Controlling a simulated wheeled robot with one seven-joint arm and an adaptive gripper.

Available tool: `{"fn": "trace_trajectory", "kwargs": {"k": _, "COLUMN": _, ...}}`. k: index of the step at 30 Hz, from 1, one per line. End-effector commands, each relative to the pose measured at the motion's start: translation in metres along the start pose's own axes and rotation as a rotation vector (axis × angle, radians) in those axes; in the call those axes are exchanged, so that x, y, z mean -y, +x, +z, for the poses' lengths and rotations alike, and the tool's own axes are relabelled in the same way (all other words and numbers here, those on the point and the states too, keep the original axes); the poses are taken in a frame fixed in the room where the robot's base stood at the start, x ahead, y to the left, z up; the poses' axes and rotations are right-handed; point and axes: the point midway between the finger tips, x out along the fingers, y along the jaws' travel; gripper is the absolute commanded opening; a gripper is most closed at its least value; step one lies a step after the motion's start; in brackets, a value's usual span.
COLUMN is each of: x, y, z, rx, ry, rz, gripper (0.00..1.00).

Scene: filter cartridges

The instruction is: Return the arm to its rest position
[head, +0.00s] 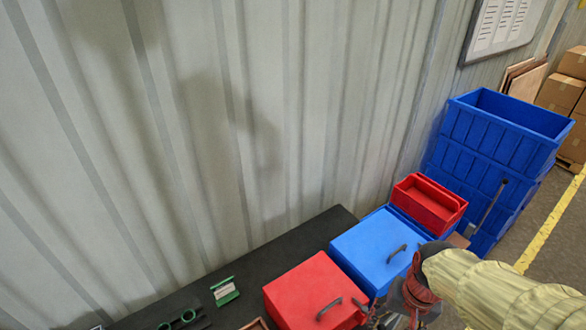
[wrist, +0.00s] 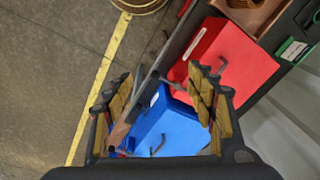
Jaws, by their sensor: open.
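My arm comes in from the lower right of the head view, in a pale yellow sleeve. My gripper (head: 398,318) is at the bottom edge there, partly cut off, just in front of the red and blue lidded boxes. In the wrist view my gripper (wrist: 165,90) shows two fingers with tan pads, spread wide apart with nothing between them. Below and beyond the fingers are the blue box (wrist: 172,122) and the red box (wrist: 228,62), each with a dark handle. I cannot tell the exact gap between gripper and boxes.
A dark bench (head: 250,273) runs along the corrugated wall (head: 200,130). It carries the red box (head: 305,285), blue box (head: 370,245), a red bin (head: 428,203), a green-and-white item (head: 224,291) and green rings (head: 178,320). Stacked blue crates (head: 490,160) stand right. Floor (wrist: 50,70) is open.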

Motion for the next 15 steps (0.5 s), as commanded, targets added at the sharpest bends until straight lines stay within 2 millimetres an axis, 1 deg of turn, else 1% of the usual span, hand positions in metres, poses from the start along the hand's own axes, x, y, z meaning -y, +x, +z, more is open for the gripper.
{"fn": "trace_trajectory", "kwargs": {"k": 1, "x": 0.003, "y": 0.0, "z": 0.002, "rx": -0.037, "ry": -0.071, "rz": -0.003, "gripper": 0.56}}
{"fn": "trace_trajectory", "kwargs": {"k": 3, "x": 0.005, "y": -0.008, "z": 0.007, "rx": -0.077, "ry": -0.162, "rz": -0.001, "gripper": 0.56}}
{"fn": "trace_trajectory", "kwargs": {"k": 6, "x": 0.009, "y": -0.019, "z": 0.014, "rx": -0.146, "ry": -0.259, "rz": 0.0, "gripper": 0.56}}
{"fn": "trace_trajectory", "kwargs": {"k": 12, "x": 0.018, "y": -0.036, "z": 0.024, "rx": -0.32, "ry": -0.341, "rz": -0.02, "gripper": 0.56}}
{"fn": "trace_trajectory", "kwargs": {"k": 15, "x": 0.023, "y": -0.04, "z": 0.029, "rx": -0.387, "ry": -0.361, "rz": -0.037, "gripper": 0.56}}
